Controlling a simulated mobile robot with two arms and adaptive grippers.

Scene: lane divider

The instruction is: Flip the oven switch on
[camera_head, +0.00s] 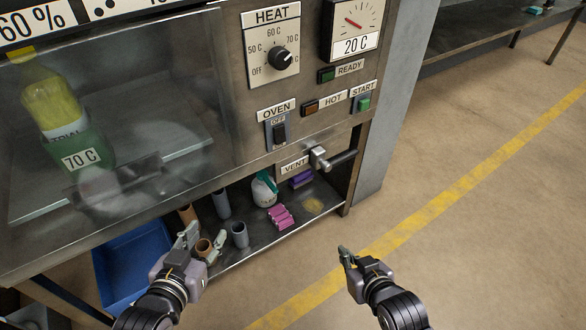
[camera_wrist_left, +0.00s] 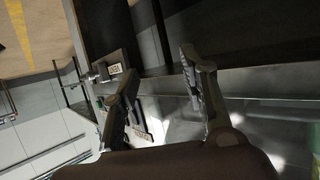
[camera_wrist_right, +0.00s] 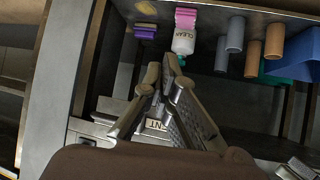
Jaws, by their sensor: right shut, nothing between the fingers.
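The oven switch (camera_head: 279,131) is a small dark rocker on the steel front panel, under the OVEN label (camera_head: 277,111). A small OFF marking shows at its top; I cannot clearly tell its tilt. My left gripper (camera_head: 202,240) is open and empty, below and left of the switch, in front of the lower shelf. Its parted fingers also show in the left wrist view (camera_wrist_left: 158,75). My right gripper (camera_head: 344,252) is shut and empty, low and right of the switch, over the floor. Its fingertips meet in the right wrist view (camera_wrist_right: 161,72).
The HEAT knob (camera_head: 281,57), START button (camera_head: 364,103) and protruding VENT handle (camera_head: 322,158) surround the switch. A glass window (camera_head: 150,130) with a bottle behind it lies left. Cups, pink items and a blue bin (camera_head: 130,265) sit below. Floor at right is clear.

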